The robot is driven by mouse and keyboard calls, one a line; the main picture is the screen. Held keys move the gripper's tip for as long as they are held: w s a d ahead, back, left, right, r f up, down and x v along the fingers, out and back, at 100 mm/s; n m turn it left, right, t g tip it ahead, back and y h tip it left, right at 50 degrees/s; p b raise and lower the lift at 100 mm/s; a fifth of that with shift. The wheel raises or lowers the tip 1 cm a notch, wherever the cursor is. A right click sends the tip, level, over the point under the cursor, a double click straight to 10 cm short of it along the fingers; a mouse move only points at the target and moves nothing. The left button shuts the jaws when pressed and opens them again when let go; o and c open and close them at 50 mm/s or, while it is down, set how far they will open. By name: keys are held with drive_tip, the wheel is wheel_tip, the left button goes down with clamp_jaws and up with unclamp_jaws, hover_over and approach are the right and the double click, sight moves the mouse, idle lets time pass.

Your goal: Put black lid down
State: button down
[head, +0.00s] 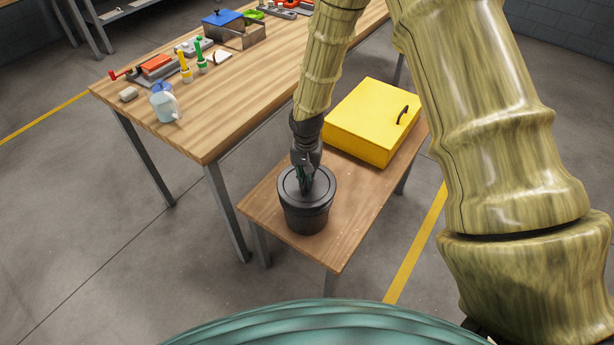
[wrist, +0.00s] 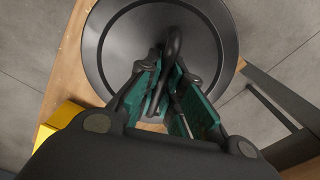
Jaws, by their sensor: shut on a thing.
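The black lid (head: 289,186) is round and flat and sits over the top of a black pot (head: 306,217) on the small wooden table (head: 345,215). In the head view I cannot tell whether the lid rests fully on the rim. In the wrist view the lid (wrist: 112,48) fills the upper middle, with a curved black handle (wrist: 173,48) at its centre. My gripper (head: 305,183) points down onto the lid from above. Its green-padded fingers (wrist: 166,100) are closed around the handle. The fingers hide part of the handle and the lid's near side.
A yellow box (head: 362,112) with a dark handle stands on the small table behind the pot. A larger wooden table (head: 215,142) beside it holds a light blue mug (head: 163,104), screwdrivers, a blue-lidded box (head: 222,19) and other tools. The small table's front corner is clear.

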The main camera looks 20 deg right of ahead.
drive_tip(key=shift+f, duration=0.55)
idle(0.4)
drive_tip(key=c, duration=1.5)
unclamp_jaws()
